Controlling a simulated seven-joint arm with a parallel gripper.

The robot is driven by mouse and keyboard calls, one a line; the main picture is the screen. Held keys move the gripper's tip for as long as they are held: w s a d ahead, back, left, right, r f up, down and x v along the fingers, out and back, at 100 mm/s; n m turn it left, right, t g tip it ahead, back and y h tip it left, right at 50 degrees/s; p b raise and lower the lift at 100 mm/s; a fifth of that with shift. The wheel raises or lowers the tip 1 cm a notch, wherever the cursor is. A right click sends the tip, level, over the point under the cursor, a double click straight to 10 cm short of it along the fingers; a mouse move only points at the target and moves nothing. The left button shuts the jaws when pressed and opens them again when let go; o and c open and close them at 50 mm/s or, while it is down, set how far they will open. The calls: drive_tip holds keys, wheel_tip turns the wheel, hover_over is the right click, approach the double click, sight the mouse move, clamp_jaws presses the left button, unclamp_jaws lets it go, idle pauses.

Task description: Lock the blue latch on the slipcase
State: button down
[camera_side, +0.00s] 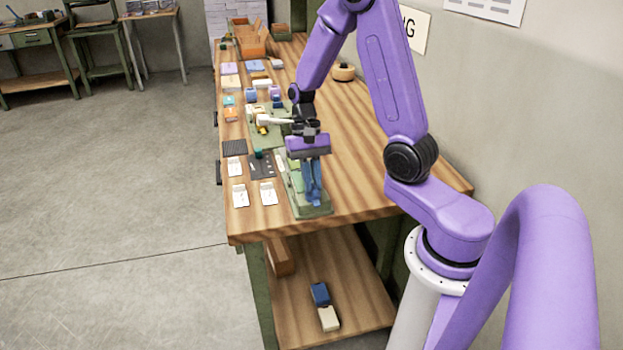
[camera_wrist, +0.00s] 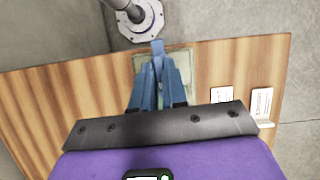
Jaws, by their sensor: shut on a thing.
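The slipcase is a pale green, tray-like piece (camera_side: 322,212) at the near end of the wooden bench. It shows in the wrist view (camera_wrist: 187,66) behind my fingers. My gripper (camera_side: 314,200) points down over its near end. Its blue fingers come together in the wrist view (camera_wrist: 158,62), shut on a small blue piece (camera_wrist: 157,46) that looks like the latch. The fingers and the piece are similar blues, so their border is hard to make out. In the side view my fingers hide the latch, and I cannot tell its position.
White cards (camera_side: 268,193) and a dark grey plate (camera_side: 262,166) lie left of the slipcase. Several small items and an orange bin (camera_side: 246,38) stand farther back. A blue-and-cream object (camera_side: 320,294) lies on the lower shelf.

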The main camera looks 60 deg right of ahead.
drive_tip(key=shift+m, duration=0.4)
drive_tip(key=c, duration=1.2)
unclamp_jaws()
drive_tip(key=shift+o, duration=0.2)
drive_tip(key=v, duration=1.7)
drive_tip(key=shift+d+r, duration=0.15)
drive_tip(key=shift+d, duration=0.1)
